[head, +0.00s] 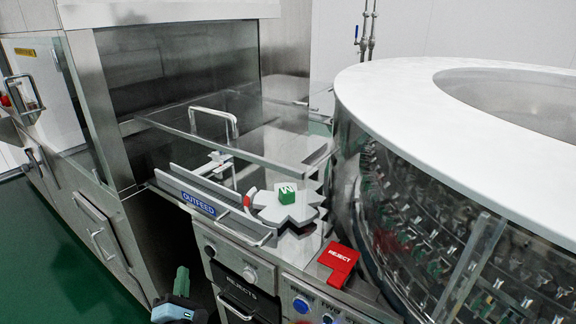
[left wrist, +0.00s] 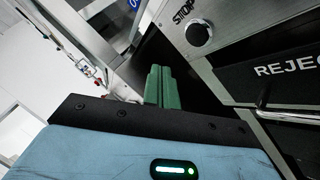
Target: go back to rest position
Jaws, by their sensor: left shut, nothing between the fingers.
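My left gripper (head: 182,272) shows at the bottom left of the head view, low in front of the washer's front panel. Its two green fingers also show in the left wrist view (left wrist: 158,86), side by side and pressed together with nothing between them. The gripper is apart from the machine in the head view. My right gripper is in neither view.
A steel panel with knobs and buttons, a REJECTS drawer (head: 238,282) and a red REJECT plate (head: 338,258) stands right of the gripper. A star wheel (head: 290,212) and the round white-topped washer (head: 400,85) lie beyond. Green floor (head: 50,255) is clear at left.

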